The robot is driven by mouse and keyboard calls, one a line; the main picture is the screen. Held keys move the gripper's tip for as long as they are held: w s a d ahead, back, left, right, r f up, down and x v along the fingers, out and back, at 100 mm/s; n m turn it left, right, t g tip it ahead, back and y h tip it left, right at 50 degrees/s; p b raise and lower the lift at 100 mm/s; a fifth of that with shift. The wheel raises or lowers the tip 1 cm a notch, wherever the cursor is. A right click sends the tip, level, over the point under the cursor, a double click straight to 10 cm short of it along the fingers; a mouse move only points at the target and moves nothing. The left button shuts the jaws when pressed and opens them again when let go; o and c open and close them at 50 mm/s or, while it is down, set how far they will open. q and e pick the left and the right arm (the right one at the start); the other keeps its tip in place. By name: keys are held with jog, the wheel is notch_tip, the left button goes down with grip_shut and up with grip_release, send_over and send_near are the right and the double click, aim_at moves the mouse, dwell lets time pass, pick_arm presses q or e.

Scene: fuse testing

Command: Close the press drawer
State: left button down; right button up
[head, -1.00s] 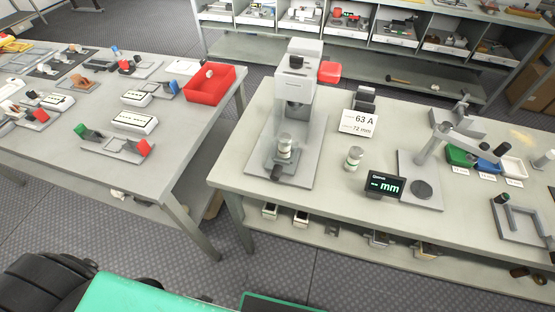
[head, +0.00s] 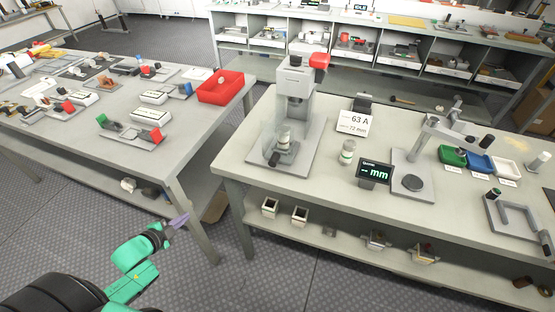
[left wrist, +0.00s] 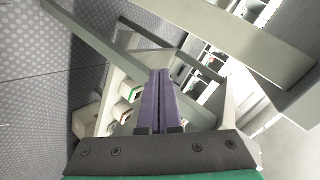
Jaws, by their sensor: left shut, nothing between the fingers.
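The grey press (head: 294,90) with a red part at its top stands on its base plate at the left of the right-hand table. Its drawer (head: 283,156) juts out at the front, with a dark handle (head: 274,159) facing the table's front edge. A pale cylindrical fuse (head: 284,140) stands upright on the drawer. My left gripper (head: 182,221) is in front of the tables, low and left of the press, well apart from it. Its purple fingers are together and empty, also in the left wrist view (left wrist: 159,100). My right gripper is not in view.
A second fuse (head: 347,152), a display (head: 374,172) and a sign (head: 354,122) stand right of the press. A red bin (head: 219,88) sits on the left table. A gap separates the two tables. The right table's front edge (head: 330,205) lies between my gripper and the press.

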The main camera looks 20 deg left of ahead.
pick_arm(q)
jog(key=w+d+r+m+t+h+b, duration=0.1)
jog(key=w+d+r+m+h, duration=0.3)
jog(key=r, duration=0.3)
jog(key=w+d+r+m+t+h+b, duration=0.1)
jog(key=w+d+r+m+h, duration=0.15)
jog(key=d+r+m, duration=0.35)
jog(key=m+g+h+b, duration=0.2)
jog(key=m+h+b, duration=0.3)
jog(key=h, duration=0.1)
send_near(290, 150)
jog(key=s+d, duration=0.2)
jog(key=d, duration=0.1)
jog(key=shift+x, duration=1.2)
jog(key=w+p, duration=0.1)
jog(key=w, duration=0.2)
jog(key=shift+w+a+r, duration=0.1)
jog(key=shift+w, duration=0.5)
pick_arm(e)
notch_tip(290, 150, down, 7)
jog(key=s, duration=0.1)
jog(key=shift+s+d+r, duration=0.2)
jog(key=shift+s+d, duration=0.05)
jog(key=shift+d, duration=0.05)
